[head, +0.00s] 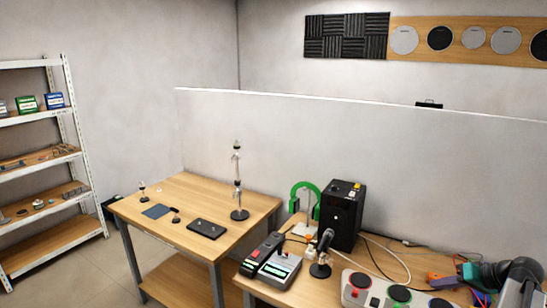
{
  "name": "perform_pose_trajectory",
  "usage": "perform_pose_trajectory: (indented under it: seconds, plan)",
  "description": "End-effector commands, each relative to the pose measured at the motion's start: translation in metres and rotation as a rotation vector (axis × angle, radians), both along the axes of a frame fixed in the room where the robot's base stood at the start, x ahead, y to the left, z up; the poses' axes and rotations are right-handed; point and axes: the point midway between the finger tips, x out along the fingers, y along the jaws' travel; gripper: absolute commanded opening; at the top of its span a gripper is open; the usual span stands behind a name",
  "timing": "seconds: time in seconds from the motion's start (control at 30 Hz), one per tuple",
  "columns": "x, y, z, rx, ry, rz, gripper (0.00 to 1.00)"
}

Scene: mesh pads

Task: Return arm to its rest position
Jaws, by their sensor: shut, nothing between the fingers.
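Dark grey rounded links at the bottom right corner of the head view look like part of my own arm, over the right end of the near workbench (258,290). The rest of the arm runs out of the picture. I cannot make out my gripper or its fingers in this view.
Colourful tools, a button box (375,291), a microphone (322,255), a black box (340,215) and a green arch (303,190) crowd the near workbench. A wooden table (180,188) bears an upright jointed stand (237,180). A partition (350,150) stands behind; shelves (50,160) are left.

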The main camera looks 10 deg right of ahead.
Motion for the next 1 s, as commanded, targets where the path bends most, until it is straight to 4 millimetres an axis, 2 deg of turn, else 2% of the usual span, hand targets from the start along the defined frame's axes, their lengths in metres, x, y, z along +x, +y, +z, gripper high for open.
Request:
perform_pose_trajectory:
  seconds: [0.13,0.37,0.57,0.77,0.87,1.0]
  plan:
    - [0.0,0.0,0.0,0.0,0.0,0.0,0.0]
    - [0.014,0.016,-0.007,0.004,0.003,0.032,0.0]
    - [0.029,0.038,-0.023,0.018,0.012,0.07,0.0]
    - [0.048,0.072,-0.05,0.044,0.031,0.125,0.0]
    - [0.059,0.098,-0.071,0.064,0.048,0.165,0.0]
    - [0.072,0.147,-0.111,0.098,0.084,0.235,0.0]
